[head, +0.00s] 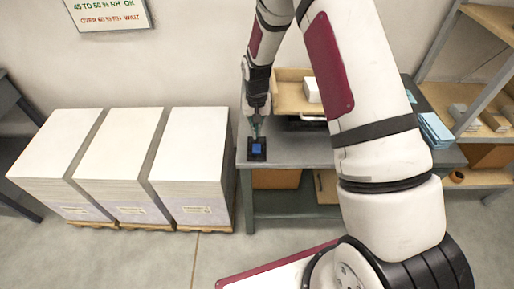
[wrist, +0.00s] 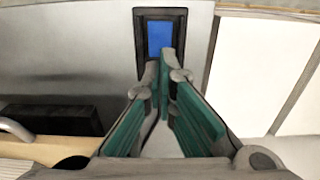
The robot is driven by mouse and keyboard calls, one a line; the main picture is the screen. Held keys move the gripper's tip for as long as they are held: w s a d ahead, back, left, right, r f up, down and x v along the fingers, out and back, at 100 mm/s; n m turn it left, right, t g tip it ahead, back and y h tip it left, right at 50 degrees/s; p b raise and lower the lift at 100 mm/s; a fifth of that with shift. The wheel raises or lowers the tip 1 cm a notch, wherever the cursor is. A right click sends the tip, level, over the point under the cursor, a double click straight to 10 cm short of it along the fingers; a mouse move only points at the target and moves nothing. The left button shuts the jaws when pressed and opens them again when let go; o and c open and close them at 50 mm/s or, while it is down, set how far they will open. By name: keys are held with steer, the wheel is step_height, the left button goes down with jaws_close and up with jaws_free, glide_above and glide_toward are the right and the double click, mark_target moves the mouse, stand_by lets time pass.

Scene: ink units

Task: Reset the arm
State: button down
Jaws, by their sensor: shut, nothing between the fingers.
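My arm reaches from the lower right up and over to the grey table (head: 290,150) in the head view. My gripper (head: 257,134) points down at the table's left end, just behind a small black-framed block with a blue face (head: 257,149). In the wrist view my gripper (wrist: 164,62) has its green-padded fingers drawn together at the tips, with nothing between them. The blue-faced block (wrist: 160,38) is just beyond the fingertips. I cannot tell whether the tips touch it.
Three tall white paper stacks (head: 126,146) stand on pallets left of the table. A wooden tray (head: 291,97) with a white box sits at the table's back. Blue sheets (head: 435,130) lie at its right end. Shelves (head: 485,80) stand at right. Floor at front left is clear.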

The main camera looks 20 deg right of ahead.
steer(key=shift+r, duration=0.6)
steer(key=shift+r, duration=0.1)
steer(key=s+r+n+t, duration=0.1)
steer(key=s+r, duration=0.4)
steer(key=r, duration=0.8)
steer(key=s+r+n+t, duration=0.15)
steer(key=s+r, duration=0.35)
steer(key=r, duration=0.8)
steer(key=s+r+t, duration=0.1)
steer(key=s+r, duration=0.2)
steer(key=s, duration=0.3)
steer(key=s+r+t, duration=0.1)
steer(key=s+r, duration=0.2)
steer(key=s, duration=0.4)
steer(key=s+r+n+t, duration=0.1)
steer(key=s+r, duration=0.2)
steer(key=s, duration=0.4)
steer(key=shift+s, duration=0.15)
